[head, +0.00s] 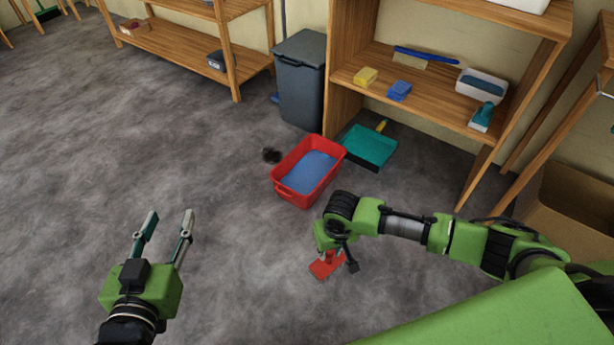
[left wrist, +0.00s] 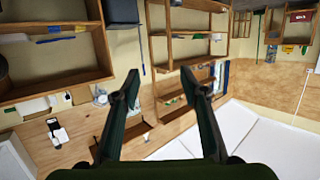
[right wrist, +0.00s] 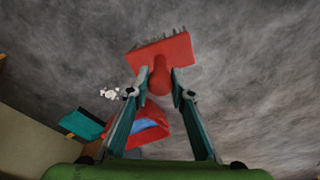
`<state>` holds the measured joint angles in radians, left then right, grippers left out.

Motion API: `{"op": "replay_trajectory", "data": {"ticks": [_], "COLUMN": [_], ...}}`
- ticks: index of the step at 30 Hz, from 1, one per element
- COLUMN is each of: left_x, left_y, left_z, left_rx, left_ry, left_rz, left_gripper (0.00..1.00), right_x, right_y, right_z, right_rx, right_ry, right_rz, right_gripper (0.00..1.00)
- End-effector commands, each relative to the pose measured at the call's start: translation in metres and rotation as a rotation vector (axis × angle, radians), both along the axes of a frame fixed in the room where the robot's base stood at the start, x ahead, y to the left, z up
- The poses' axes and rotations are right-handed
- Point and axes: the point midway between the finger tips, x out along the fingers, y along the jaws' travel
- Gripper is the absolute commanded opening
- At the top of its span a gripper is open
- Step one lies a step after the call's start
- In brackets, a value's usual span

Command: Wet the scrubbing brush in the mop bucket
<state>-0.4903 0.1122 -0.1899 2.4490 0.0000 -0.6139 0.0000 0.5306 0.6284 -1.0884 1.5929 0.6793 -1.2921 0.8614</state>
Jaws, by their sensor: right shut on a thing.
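The scrubbing brush (head: 324,267) is red, with a wide head and bristles that show in the right wrist view (right wrist: 163,55). My right gripper (right wrist: 160,92) is shut on its handle and holds it over the floor; the arm partly hides it in the head view. The mop bucket (head: 292,198) is a red tub with blue water, standing on the floor above and slightly left of the brush in the head view. It also shows in the right wrist view (right wrist: 176,122), partly behind the finger. The brush is apart from the bucket. My left gripper (head: 170,217) is open and empty.
A teal dustpan (head: 368,148) lies right of the bucket, and a dark clump (head: 271,155) lies left of it. A grey bin (head: 302,82) and a wooden shelf (head: 425,97) stand behind. A cardboard box (head: 572,205) is at right. The floor at left is clear.

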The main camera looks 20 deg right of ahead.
Motion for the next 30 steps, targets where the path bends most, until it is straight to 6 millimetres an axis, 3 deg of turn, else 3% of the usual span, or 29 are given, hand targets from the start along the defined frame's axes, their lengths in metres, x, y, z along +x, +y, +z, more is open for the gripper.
{"op": "replay_trajectory", "data": {"ticks": [30], "left_x": [0.010], "left_y": [-0.013], "left_z": [0.079], "left_rx": [-0.093], "left_ry": [-0.364], "left_rz": [-0.023], "left_gripper": [0.40], "right_x": [0.001], "right_y": [0.000], "right_z": [-0.037], "right_rx": [0.001], "right_ry": [-0.001], "right_rz": [0.000], "right_gripper": [0.04]}}
